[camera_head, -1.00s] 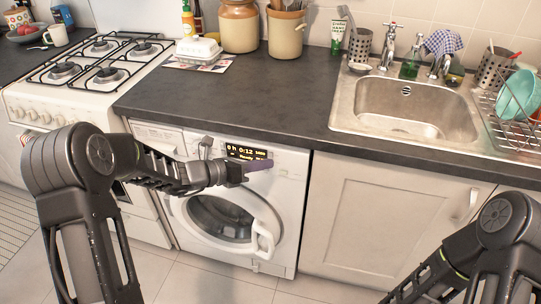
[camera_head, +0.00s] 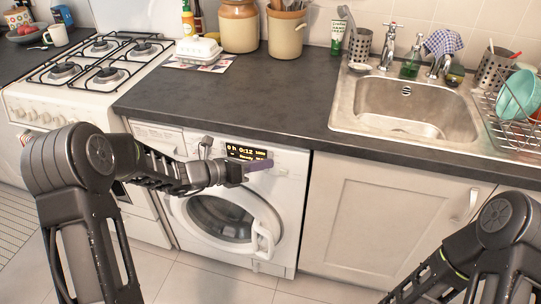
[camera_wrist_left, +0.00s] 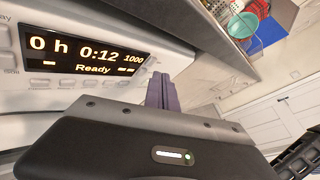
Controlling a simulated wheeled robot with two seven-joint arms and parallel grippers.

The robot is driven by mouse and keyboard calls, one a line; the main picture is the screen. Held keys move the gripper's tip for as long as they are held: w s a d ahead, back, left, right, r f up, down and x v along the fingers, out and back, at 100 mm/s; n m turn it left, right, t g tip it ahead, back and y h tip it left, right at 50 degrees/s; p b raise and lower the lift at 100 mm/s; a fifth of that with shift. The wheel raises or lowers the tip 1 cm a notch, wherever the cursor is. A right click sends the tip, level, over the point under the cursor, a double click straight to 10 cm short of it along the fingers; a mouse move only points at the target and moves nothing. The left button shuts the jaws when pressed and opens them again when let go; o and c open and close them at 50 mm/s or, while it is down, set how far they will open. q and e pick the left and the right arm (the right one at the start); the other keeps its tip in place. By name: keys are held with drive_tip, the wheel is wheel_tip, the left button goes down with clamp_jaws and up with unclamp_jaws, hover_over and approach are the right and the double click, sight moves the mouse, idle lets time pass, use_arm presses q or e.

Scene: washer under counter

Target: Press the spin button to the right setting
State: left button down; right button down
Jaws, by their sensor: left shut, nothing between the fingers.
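The white washer (camera_head: 290,205) stands under the counter with its round door closed. Its lit display (camera_head: 246,152) reads 0 h 0:12, 1000 and Ready in the left wrist view (camera_wrist_left: 84,54). A row of small buttons (camera_wrist_left: 85,82) lies under the display. I cannot tell which one is the spin button. My left gripper (camera_head: 262,165) is shut and empty, just in front of the control panel, right of the display's lower part. Its purple fingertips (camera_wrist_left: 161,88) show in the left wrist view. I cannot tell whether they touch the panel. My right gripper is out of view.
The dark counter (camera_head: 240,100) overhangs the washer's top. A closed cabinet (camera_head: 395,222) stands right of the washer, under the sink (camera_head: 405,106). A stove (camera_head: 60,100) is on the left. The floor in front is clear.

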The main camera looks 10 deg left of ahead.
use_arm(q)
drive_tip(key=shift+w, duration=0.15)
drive_tip(key=shift+w, duration=0.3)
drive_tip(key=shift+w, duration=0.3)
idle(0.8)
drive_tip(key=shift+s, duration=0.75)
drive_tip(key=s, duration=0.5)
drive_tip(key=shift+a, duration=0.15)
idle(0.5)
idle(1.4)
